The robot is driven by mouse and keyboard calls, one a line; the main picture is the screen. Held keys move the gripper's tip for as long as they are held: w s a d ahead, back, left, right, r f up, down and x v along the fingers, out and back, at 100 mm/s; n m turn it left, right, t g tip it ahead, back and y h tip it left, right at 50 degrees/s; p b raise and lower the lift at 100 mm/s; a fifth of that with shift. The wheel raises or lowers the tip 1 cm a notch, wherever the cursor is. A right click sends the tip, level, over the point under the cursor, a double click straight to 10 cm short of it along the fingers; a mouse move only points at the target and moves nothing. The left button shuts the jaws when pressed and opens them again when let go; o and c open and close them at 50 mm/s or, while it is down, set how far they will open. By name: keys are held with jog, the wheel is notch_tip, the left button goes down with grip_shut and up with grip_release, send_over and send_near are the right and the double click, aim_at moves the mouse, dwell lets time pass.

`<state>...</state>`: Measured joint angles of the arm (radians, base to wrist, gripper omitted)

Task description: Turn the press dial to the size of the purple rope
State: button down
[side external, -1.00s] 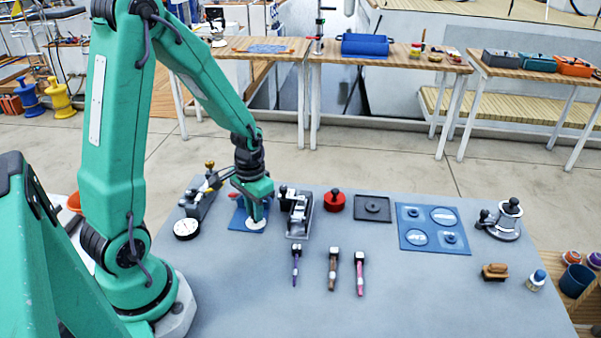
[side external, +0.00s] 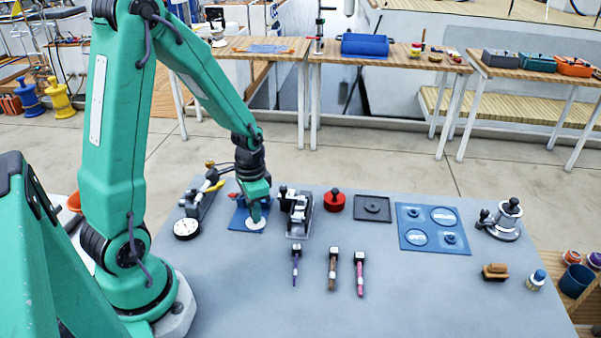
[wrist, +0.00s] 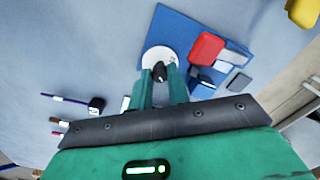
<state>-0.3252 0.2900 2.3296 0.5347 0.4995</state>
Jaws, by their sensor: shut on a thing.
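The white round dial (side external: 254,225) sits on a blue plate (side external: 238,223) near the far left of the grey bench. In the wrist view the dial (wrist: 152,54) has a dark knob (wrist: 160,73) at its centre. My gripper (wrist: 160,78) is shut on the knob, one green finger on each side. In the side view my gripper (side external: 257,213) points down over the dial. Dial markings are too small to read. The purple rope (side external: 295,267), with a dark fitting at one end, lies right of the plate; it also shows in the wrist view (wrist: 70,99).
A brown rope (side external: 333,270) and a pink rope (side external: 360,274) lie beside the purple one. A metal device (side external: 299,213) stands just right of the plate. A white-faced gauge (side external: 186,229) lies to the left. The bench front (side external: 400,310) is clear.

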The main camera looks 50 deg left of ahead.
jog(key=c, duration=1.3)
grip_release()
jog(key=shift+a, duration=0.1)
jog(key=shift+r, duration=0.2)
jog(key=shift+r, duration=3.75)
jog(key=shift+s+d+r+n+t, duration=0.35)
jog(key=shift+s+d+r+t, duration=0.9)
jog(key=shift+r, duration=1.15)
jog(key=shift+s+d+r+n+t, duration=0.3)
jog(key=shift+s+d+r+t, duration=0.4)
jog(key=shift+s+d+r, duration=1.1)
jog(key=shift+s+d+r+n+t, duration=0.35)
jog(key=shift+s+d+r+t, duration=0.55)
jog(key=shift+d+r, duration=1.65)
